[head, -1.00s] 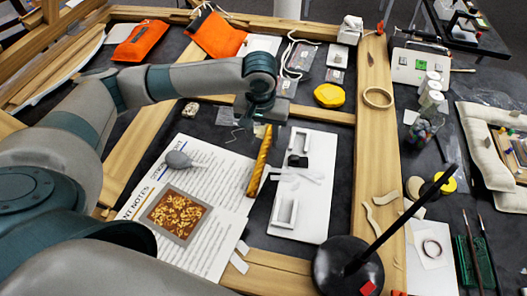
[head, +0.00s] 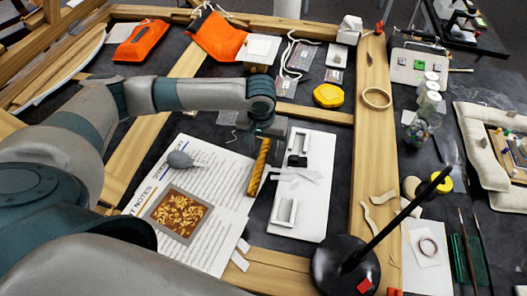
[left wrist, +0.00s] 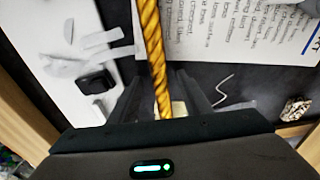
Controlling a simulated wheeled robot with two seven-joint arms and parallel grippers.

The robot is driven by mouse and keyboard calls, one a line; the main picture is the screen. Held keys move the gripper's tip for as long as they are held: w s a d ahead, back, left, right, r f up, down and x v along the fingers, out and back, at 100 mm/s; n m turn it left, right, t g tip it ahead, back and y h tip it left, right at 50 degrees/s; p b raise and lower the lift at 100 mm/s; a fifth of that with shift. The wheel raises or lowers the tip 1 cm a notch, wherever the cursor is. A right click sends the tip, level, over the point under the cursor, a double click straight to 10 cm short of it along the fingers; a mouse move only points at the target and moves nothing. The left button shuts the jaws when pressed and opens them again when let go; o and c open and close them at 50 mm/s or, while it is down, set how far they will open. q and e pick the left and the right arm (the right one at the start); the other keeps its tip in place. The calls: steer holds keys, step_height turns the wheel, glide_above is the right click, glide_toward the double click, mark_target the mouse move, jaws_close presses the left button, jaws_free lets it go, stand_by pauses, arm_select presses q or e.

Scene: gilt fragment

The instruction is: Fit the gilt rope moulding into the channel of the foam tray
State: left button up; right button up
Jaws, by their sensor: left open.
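The gilt rope moulding (head: 259,168) is a twisted golden rod lying between the printed sheet and the white foam tray (head: 312,222), slanting slightly. My left gripper (head: 268,133) is over the moulding's far end, open. In the left wrist view the moulding (left wrist: 152,48) runs between the two open fingers of my left gripper (left wrist: 160,92); I cannot tell whether they touch it. The tray shows raised white blocks, a small black block (left wrist: 95,81) and loose white strips; its channel is not clearly seen. My right gripper is not in view.
Printed notes (head: 216,172) lie left of the moulding, with a grey oval object (head: 180,159) and a framed gold-flake picture (head: 179,213) on them. A black lamp base (head: 340,265) stands near the tray's front. Wooden beams (head: 376,150) border the dark surface.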

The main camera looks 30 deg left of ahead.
mark_target(266, 150)
arm_select(q)
jaws_close()
steer(key=shift+r, duration=0.5)
steer(key=r+b, duration=0.1)
steer(key=r, duration=0.2)
steer(key=shift+d+r+b, duration=0.15)
steer(key=shift+d+b, duration=0.25)
steer(key=s+d+r+b, duration=0.1)
steer(key=d+r+b, duration=0.1)
steer(key=d+r, duration=0.4)
steer(key=d, duration=0.5)
steer(key=shift+s+r, duration=0.2)
steer(key=shift+r, duration=0.2)
